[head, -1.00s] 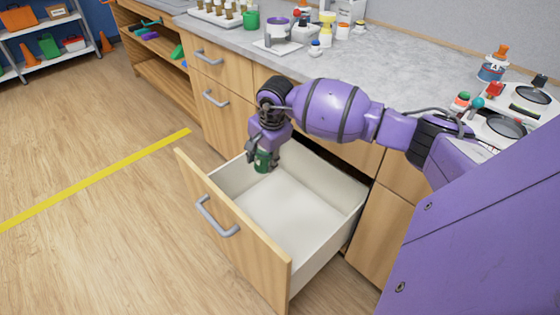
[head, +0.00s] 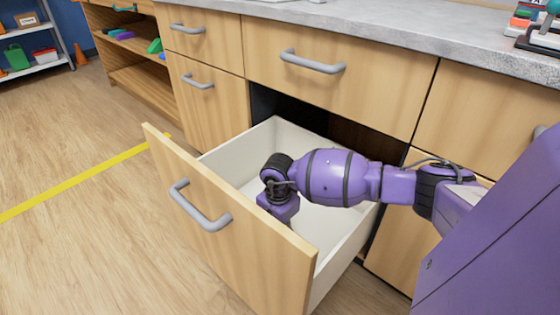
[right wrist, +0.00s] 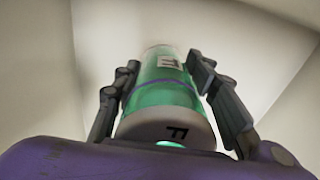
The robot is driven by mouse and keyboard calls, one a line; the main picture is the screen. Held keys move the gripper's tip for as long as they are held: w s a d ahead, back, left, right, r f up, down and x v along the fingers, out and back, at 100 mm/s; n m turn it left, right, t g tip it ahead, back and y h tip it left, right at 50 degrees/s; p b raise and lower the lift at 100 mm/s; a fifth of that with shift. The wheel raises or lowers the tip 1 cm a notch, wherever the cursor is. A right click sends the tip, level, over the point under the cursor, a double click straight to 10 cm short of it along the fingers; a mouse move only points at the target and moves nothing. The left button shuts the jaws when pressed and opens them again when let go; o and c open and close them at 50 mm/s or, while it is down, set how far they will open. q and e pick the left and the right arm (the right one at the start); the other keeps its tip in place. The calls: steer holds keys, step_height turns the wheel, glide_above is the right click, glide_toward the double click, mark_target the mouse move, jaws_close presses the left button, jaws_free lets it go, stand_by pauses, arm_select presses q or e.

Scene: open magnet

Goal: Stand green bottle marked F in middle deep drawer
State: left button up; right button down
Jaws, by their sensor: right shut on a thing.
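The middle deep drawer (head: 345,245) is pulled open, its pale inside showing in the head view. My right arm reaches over it, with the wrist low inside the drawer behind the wooden front. My right gripper (right wrist: 162,80) is shut on the green bottle (right wrist: 160,98), with one finger on each side. The bottle has a purple band, a pale top marked F and a white label with a letter. It points down toward the pale drawer floor; whether it touches the floor cannot be told. The drawer front and wrist hide it in the head view. My left gripper is not in view.
The drawer front with its grey handle (head: 200,207) stands between the open floor and my gripper. Shut drawers (head: 340,75) and the grey countertop (head: 400,30) lie above and behind. Pale drawer walls (right wrist: 35,70) surround the bottle. Some drawer floor shows bare.

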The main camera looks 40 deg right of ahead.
step_height(320, 180, down, 5)
steer(key=shift+b, duration=0.85)
step_height(320, 180, down, 5)
steer(key=shift+r+b, duration=0.1)
steer(key=shift+b, duration=0.95)
steer(key=shift+f, duration=0.2)
steer(key=c, duration=1.3)
jaws_free()
steer(key=shift+o, duration=1.1)
step_height(320, 180, up, 11)
steer(key=p, duration=0.4)
steer(key=shift+r, duration=0.65)
